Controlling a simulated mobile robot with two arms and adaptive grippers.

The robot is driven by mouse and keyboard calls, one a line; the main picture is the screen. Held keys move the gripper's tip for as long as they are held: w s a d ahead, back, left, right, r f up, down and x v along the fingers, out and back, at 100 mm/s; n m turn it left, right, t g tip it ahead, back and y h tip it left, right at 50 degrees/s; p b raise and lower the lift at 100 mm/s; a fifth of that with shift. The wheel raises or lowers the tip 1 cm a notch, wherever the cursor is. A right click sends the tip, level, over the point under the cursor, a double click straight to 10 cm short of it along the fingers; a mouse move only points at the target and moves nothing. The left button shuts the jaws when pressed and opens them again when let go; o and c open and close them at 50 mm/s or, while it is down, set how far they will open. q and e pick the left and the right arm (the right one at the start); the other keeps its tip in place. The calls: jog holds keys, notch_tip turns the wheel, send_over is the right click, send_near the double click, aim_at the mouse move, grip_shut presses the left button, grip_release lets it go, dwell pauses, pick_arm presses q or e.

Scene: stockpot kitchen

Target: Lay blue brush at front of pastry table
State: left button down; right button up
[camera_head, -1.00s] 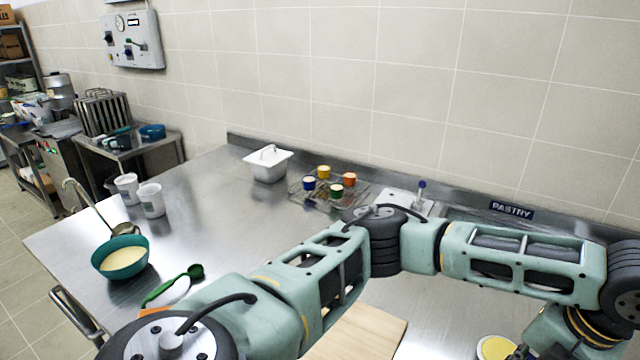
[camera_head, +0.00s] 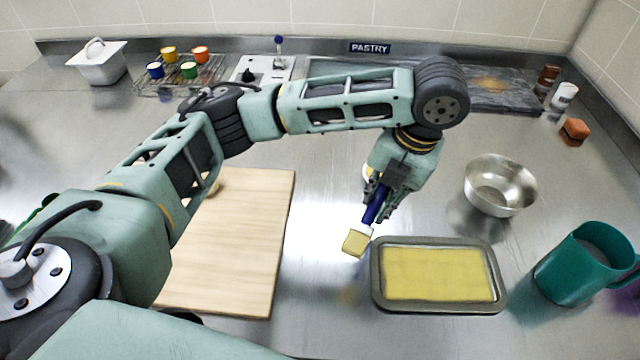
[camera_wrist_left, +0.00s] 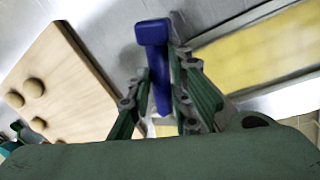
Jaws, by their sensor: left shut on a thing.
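The blue brush (camera_head: 375,208) is in my left gripper (camera_head: 377,195), which is shut on its blue handle. In the head view its pale yellow bristles (camera_head: 356,242) point down and to the left, above the steel table between the cutting board and the yellow tray. In the left wrist view the blue handle (camera_wrist_left: 155,60) stands between the two fingers (camera_wrist_left: 160,100); the bristles are hidden there. The pastry table (camera_head: 330,185) is bare steel around the brush, with a PASTRY sign (camera_head: 369,48) on the wall strip behind. My right gripper is not in view.
A wooden cutting board (camera_head: 240,240) lies left of the brush. A tray with a yellow filling (camera_head: 375,290) lies just right of it. A steel bowl (camera_head: 500,185) and a teal jug (camera_head: 580,265) stand further right. A rack with coloured cups (camera_head: 180,75) stands at the back left.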

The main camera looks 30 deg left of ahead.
pick_arm(q)
jog(key=a+f, duration=0.2)
jog(key=a, duration=0.1)
jog(key=a+f+p, duration=0.1)
jog(key=a, duration=0.2)
jog(key=w+a+f, duration=0.1)
jog(key=a+f, duration=0.1)
jog(key=a, duration=0.1)
jog(key=shift+a+f+p, duration=0.25)
jog(key=shift+f+p, duration=0.05)
jog(key=shift+p, duration=0.05)
jog(key=shift+f+p, duration=0.4)
jog(key=shift+f, duration=1.7)
jog(key=c, duration=1.6)
grip_release()
jog(key=shift+r, duration=0.1)
jog(key=r, duration=0.4)
jog(key=d+r, duration=0.1)
jog(key=r, duration=0.2)
jog(key=d+r+b, duration=0.1)
jog(key=r, duration=0.3)
jog(key=shift+w+d+r, duration=0.1)
jog(key=shift+r, duration=0.25)
jog(key=shift+f, duration=0.1)
